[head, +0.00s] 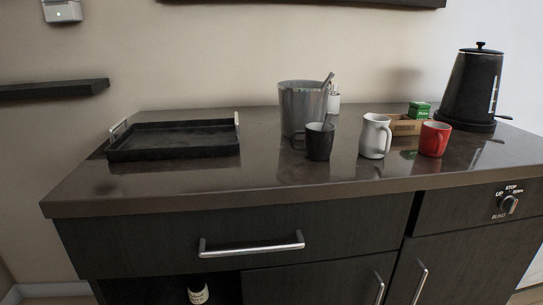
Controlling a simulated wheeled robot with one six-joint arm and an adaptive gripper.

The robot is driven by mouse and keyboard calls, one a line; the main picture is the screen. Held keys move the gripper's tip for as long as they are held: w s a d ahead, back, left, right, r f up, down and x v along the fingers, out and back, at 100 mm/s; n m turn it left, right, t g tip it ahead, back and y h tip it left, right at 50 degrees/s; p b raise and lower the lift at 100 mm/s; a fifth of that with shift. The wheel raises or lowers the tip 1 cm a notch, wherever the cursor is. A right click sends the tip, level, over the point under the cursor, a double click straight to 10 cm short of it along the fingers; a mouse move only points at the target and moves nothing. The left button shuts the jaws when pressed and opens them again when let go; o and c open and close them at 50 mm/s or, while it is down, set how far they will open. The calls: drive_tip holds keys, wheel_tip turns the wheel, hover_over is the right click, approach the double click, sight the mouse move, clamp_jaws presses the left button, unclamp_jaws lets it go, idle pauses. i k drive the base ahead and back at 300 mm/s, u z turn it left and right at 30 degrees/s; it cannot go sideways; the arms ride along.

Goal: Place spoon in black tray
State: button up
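The black tray (175,153) sits on the left part of the dark counter. It is rectangular, with a low rim and silver handles at its left and right ends, and looks empty. A thin grey handle (328,77) sticks up from the right side of the metal bucket (301,108), behind the black mug. It may be the spoon's, but its lower end is hidden in the bucket and I cannot tell for sure. No other spoon shows clearly. My gripper is not in view.
A black mug (319,142) stands before the bucket. To its right are a white jug (374,136), a red mug (434,139), a brown box (404,127) with a green packet (419,109), and a black kettle (472,88). The counter (215,180) is clear in front of the tray.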

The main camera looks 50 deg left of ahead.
sight(175, 148)
drive_tip(key=k, duration=0.45)
drive_tip(key=u, duration=0.75)
